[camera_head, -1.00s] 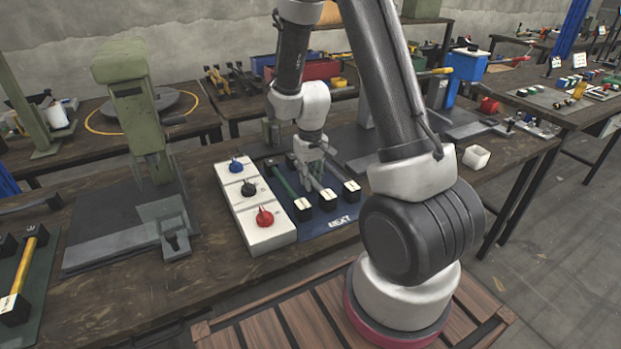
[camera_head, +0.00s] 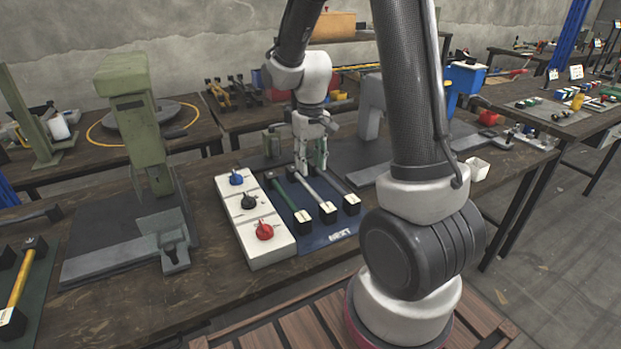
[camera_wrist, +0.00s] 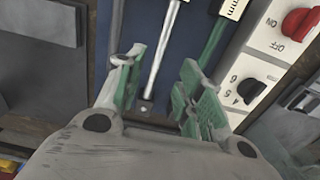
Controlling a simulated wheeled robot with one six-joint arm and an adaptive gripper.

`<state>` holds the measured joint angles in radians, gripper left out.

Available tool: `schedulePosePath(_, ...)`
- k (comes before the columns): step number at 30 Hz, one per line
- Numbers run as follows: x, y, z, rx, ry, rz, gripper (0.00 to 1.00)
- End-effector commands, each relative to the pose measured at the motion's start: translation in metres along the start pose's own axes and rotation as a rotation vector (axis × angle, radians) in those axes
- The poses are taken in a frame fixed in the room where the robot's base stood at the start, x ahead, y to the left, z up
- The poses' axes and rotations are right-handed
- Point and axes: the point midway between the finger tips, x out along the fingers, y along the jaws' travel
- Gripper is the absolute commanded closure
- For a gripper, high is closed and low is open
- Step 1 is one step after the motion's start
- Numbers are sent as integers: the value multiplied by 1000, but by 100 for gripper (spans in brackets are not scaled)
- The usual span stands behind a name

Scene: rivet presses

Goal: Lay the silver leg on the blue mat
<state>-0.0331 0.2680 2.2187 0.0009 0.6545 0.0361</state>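The silver leg (camera_head: 311,188) lies on the blue mat (camera_head: 337,234), its black block toward me and its bar running back. It lies between a green leg (camera_head: 284,196) on the left and another leg (camera_head: 351,204) on the right. My gripper (camera_head: 312,172) points down at the far end of the silver leg. In the wrist view my gripper (camera_wrist: 160,82) has its green-padded fingers apart, on either side of the silver bar (camera_wrist: 162,52). A gap shows between the bar and the fingers. The far end of the bar shows between them.
A white switch panel (camera_head: 255,222) with blue, black and red knobs stands left of the mat. A green press (camera_head: 130,110) stands further left, and a grey press (camera_head: 371,115) behind right.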

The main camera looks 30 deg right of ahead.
Motion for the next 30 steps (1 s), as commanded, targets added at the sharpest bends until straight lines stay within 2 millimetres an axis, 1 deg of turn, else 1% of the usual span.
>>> schedulePosePath(1, -8, 0, -1, 0, 3, 0, 63)
schedulePosePath(5, -20, 0, 0, 0, 4, 0, 63)
schedulePosePath(7, -31, 1, 4, 0, 16, -1, 63)
schedulePosePath(8, -38, 1, 8, 0, 24, -1, 63)
schedulePosePath(10, -60, 2, 20, 0, 53, -2, 63)
schedulePosePath(11, -70, 3, 27, 0, 69, -2, 63)
schedulePosePath(12, -86, 4, 38, 0, 93, -3, 63)
schedulePosePath(14, -110, 6, 59, 0, 132, -4, 63)
schedulePosePath(15, -124, 7, 74, 0, 157, -4, 63)
schedulePosePath(17, -142, 9, 97, 0, 194, -4, 63)
schedulePosePath(18, -152, 10, 113, 0, 220, -4, 63)
schedulePosePath(19, -158, 10, 125, 0, 237, -4, 63)
schedulePosePath(21, -170, 12, 151, 0, 277, -4, 63)
schedulePosePath(24, -179, 13, 180, 0, 324, -4, 63)
schedulePosePath(27, -182, 14, 201, 0, 354, -3, 63)
schedulePosePath(30, -183, 14, 211, 0, 371, -2, 63)
